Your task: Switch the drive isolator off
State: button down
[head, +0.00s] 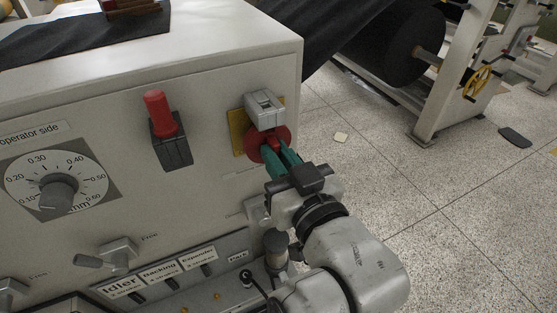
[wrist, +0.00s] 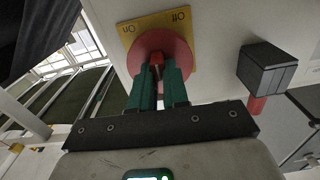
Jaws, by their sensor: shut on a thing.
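The drive isolator is a round red rotary switch on a yellow plate at the right end of the grey machine's front. Its red disc (head: 270,143) shows in the head view, and the yellow plate (head: 237,132) sticks out behind it. In the wrist view the red disc (wrist: 138,60) sits on the yellow plate (wrist: 186,33), whose upside-down letters read On at left and Off at right. My gripper (head: 281,158) has green fingers shut on the red handle (wrist: 155,60) in the disc's middle. The fingers hide most of the handle, so its exact angle is hard to tell.
A grey block (head: 264,108) juts out just above the disc. A red-handled black lever box (head: 171,140) is to its left. A dial (head: 57,192) and several small levers lie further left and below. Open speckled floor is at right, with a black roll (head: 392,45) behind.

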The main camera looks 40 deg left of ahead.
jog(key=shift+f+n, duration=0.1)
jog(key=shift+n, duration=0.2)
dwell(0.4)
jog(key=c, duration=1.1)
grip_release()
jog(key=b+v, duration=0.1)
jog(key=v, duration=0.9)
jog(key=shift+s+d, duration=0.15)
jog(key=shift+d, duration=0.2)
